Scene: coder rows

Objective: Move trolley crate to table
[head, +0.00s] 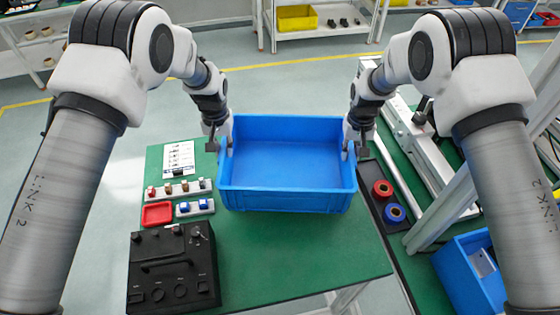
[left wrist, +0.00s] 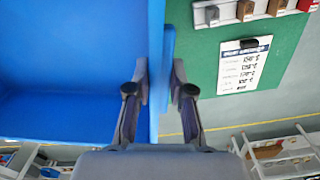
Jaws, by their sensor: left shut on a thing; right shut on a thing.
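The blue crate (head: 285,200) is upright and looks empty. It is over the far part of the green table (head: 290,255); I cannot tell whether it rests on the top or hangs just above it. My left gripper (head: 223,143) is shut on the crate's left wall. The left wrist view shows its fingers (left wrist: 159,90) on both sides of the blue wall (left wrist: 157,60). My right gripper (head: 352,148) is shut on the crate's right wall, its fingertips partly hidden. No trolley can be made out.
Left of the crate are a printed card (head: 179,158), small parts on white strips (head: 180,189), a red tray (head: 157,214) and a black case (head: 172,268). Red (head: 382,188) and blue (head: 395,213) rolls lie to the right. The table's front right is clear. Another blue bin (head: 465,280) stands lower right.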

